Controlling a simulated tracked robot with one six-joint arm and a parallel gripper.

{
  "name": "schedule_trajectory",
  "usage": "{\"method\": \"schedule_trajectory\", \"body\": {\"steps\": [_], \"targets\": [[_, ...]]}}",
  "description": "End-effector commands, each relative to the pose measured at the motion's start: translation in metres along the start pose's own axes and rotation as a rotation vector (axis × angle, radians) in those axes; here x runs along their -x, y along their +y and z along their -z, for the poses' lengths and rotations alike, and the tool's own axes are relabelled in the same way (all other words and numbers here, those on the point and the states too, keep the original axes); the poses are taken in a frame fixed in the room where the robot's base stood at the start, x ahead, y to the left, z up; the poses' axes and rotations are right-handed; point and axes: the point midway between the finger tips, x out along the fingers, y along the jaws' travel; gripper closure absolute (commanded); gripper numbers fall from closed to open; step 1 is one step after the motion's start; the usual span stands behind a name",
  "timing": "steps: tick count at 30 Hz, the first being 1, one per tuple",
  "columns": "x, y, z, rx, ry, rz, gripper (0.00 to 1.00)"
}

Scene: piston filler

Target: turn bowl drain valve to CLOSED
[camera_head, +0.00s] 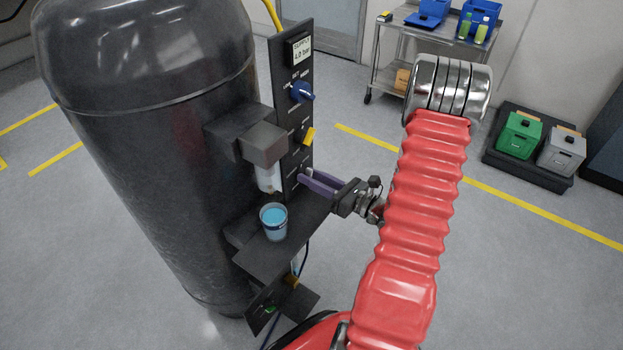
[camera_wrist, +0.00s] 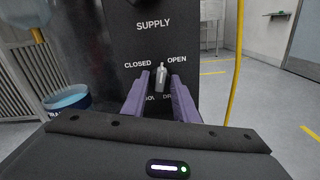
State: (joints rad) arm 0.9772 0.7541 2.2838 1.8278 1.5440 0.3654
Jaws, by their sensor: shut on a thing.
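The bowl drain valve handle (camera_wrist: 161,76) is a small grey lever on the dark panel (camera_wrist: 125,40). In the wrist view it points roughly upward, between the CLOSED label on the left and the OPEN label on the right. My gripper (camera_wrist: 161,80) has its purple fingers on either side of the handle and is shut on it. The lettering below the handle is partly hidden by the fingers. In the head view my gripper (camera_head: 306,180) reaches the lower part of the panel from the right, and the handle is hard to make out there.
A cup of blue liquid (camera_head: 274,222) stands on a dark shelf (camera_head: 262,262) below the filler nozzle (camera_head: 268,178), close to my gripper. A large dark tank (camera_head: 150,130) stands at left. A blue knob (camera_head: 302,91) and a yellow handle (camera_head: 304,135) sit higher on the panel.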

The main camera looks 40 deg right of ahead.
Motion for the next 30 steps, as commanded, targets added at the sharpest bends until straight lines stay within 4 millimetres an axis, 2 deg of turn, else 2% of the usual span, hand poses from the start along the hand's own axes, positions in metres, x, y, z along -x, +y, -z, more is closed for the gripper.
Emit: {"method": "schedule_trajectory", "body": {"steps": [30], "targets": [[0.0004,0.0024,0.0015,0.921,0.000,0.000,0.96]]}}
